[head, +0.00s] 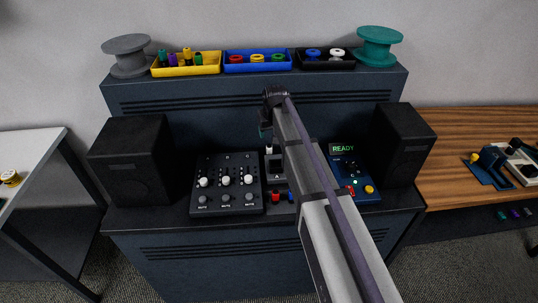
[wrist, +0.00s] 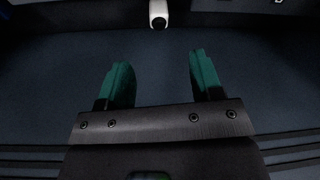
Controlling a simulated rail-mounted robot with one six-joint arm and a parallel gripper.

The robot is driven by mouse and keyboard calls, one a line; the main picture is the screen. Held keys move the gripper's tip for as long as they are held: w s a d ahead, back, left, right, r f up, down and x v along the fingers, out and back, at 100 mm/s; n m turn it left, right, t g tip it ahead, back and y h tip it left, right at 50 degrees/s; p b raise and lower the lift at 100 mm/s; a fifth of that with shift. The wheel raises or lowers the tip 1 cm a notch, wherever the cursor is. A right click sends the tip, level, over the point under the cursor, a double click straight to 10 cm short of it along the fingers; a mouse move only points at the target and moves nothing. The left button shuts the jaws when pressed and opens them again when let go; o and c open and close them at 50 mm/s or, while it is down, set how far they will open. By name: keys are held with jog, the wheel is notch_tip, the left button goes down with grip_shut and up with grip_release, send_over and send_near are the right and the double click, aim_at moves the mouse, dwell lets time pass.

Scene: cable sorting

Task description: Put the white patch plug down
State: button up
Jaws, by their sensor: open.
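The white patch plug (wrist: 158,14) shows at the top edge of the wrist view, beyond the fingertips and roughly in line with the gap between them. Its dark end faces the camera. In the head view a small white piece (head: 269,150), likely the same plug, stands by a small dark unit (head: 275,168) in the middle of the console. My gripper (wrist: 160,62) has two green fingers spread apart with nothing between them. In the head view my gripper (head: 265,132) hangs just above the white piece, partly hidden by my arm. The plug is apart from both fingers.
A slider mixer (head: 227,185) is left of the unit and a READY panel (head: 345,165) right of it. Speakers stand at left (head: 133,158) and right (head: 402,145). The raised back panel (head: 180,97) is close behind my gripper; yellow, blue and black trays top it.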

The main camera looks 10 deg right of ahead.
aim_at(269, 145)
jog(key=b+x, duration=1)
jog(key=x, duration=0.1)
jog(key=shift+s+f+b, duration=0.2)
jog(key=shift+s+b, duration=0.05)
jog(key=shift+b, duration=0.15)
jog(key=shift+r, duration=0.25)
jog(key=c, duration=1.1)
notch_tip(269, 145, up, 10)
jog(key=p, duration=1.1)
jog(key=shift+r, duration=0.2)
jog(key=shift+f, duration=0.2)
